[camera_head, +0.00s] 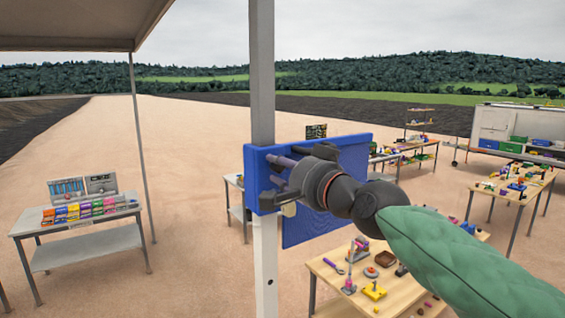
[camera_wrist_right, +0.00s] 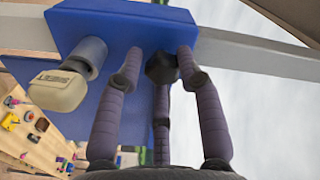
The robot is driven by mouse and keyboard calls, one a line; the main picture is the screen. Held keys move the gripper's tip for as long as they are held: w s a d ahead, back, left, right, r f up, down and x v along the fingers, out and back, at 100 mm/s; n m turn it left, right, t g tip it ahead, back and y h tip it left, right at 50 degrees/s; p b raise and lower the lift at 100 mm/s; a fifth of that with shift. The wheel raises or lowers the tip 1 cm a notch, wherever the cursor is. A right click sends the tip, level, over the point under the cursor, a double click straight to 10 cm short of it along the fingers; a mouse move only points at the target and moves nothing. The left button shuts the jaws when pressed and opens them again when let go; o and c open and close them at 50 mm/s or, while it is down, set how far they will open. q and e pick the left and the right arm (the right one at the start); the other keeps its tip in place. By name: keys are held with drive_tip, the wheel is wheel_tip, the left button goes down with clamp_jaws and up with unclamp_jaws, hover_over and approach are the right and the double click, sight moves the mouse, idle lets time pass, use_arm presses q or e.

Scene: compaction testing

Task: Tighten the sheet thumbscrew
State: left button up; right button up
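A blue panel (camera_head: 355,157) is fixed to a grey upright post, with a blue block (camera_wrist_right: 105,22) at the post. A dark faceted knob (camera_wrist_right: 162,68), which looks like the thumbscrew, sticks out of the block. My right gripper (camera_head: 283,178) is at the block, its back to the head camera. In the right wrist view its purple-grey fingers (camera_wrist_right: 160,62) reach around the knob, one on each side and one below. I cannot tell whether they touch it. The gripper hides the knob in the head view. My left gripper is not in view.
A beige labelled piece (camera_wrist_right: 58,90) on a grey cylinder sticks out of the block beside the fingers. The post (camera_head: 262,80) rises past the block. A wooden table (camera_head: 325,272) with small items is below; a grey table (camera_head: 80,250) with coloured boxes stands at left.

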idle(0.3)
drive_tip(key=shift+s+d+r, duration=0.1)
drive_tip(key=shift+s+d, duration=0.1)
drive_tip(key=b+v, duration=0.1)
drive_tip(key=v, duration=0.4)
drive_tip(key=shift+s+d, duration=0.15)
drive_tip(key=shift+s, duration=0.1)
drive_tip(key=shift+s, duration=0.1)
